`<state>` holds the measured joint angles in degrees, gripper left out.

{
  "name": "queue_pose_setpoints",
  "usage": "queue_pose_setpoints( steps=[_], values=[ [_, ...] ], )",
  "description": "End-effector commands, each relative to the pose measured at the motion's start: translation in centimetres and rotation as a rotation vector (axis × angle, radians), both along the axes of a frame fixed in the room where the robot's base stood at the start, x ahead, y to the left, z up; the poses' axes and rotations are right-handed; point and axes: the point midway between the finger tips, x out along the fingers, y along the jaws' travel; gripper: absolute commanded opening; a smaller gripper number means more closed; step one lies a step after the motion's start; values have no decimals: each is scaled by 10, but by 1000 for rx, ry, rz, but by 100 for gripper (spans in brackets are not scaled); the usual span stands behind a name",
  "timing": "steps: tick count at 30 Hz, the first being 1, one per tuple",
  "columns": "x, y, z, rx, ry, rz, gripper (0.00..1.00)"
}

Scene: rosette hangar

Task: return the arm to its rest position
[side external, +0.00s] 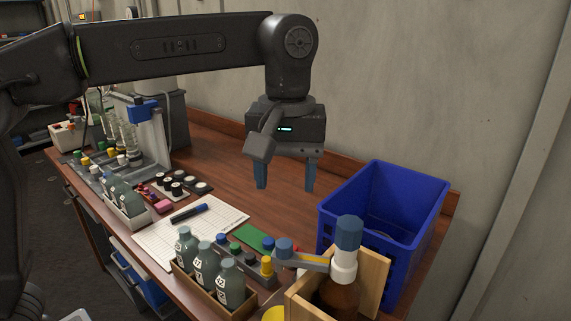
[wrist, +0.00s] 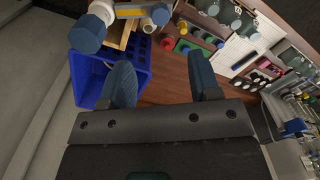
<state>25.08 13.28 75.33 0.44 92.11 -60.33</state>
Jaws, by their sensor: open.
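My gripper (side external: 287,176) hangs over the wooden bench, its two blue fingers pointing down and spread apart. Nothing is between them. In the wrist view the open fingers (wrist: 164,85) also show, with bare bench and part of the blue crate beyond. My arm reaches in from the left across the top of the side view.
A blue crate (side external: 340,211) stands right of my gripper. In front of it is a brown bottle (side external: 337,297) with a blue-topped dispenser in a wooden box. Grey bottles (side external: 205,263), a paper sheet (side external: 226,214) and racks lie along the front. The wall is behind.

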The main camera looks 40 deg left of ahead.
Motion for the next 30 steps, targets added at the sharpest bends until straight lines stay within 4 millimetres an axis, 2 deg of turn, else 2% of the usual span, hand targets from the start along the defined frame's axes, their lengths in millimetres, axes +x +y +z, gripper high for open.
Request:
queue_pose_setpoints(
  steps=[6, 17, 20, 23, 26, 30],
  values=[
    [0, 0, 13, 0, 1, 0, 57],
    [-1, 3, 14, -1, -3, -5, 57],
    [-8, 17, 16, -13, -29, -36, 57],
    [-21, 44, 15, -29, -81, -98, 57],
    [-42, 75, 9, -38, -156, -185, 57],
    [-75, 113, -10, -22, -263, -310, 57]
  ],
)
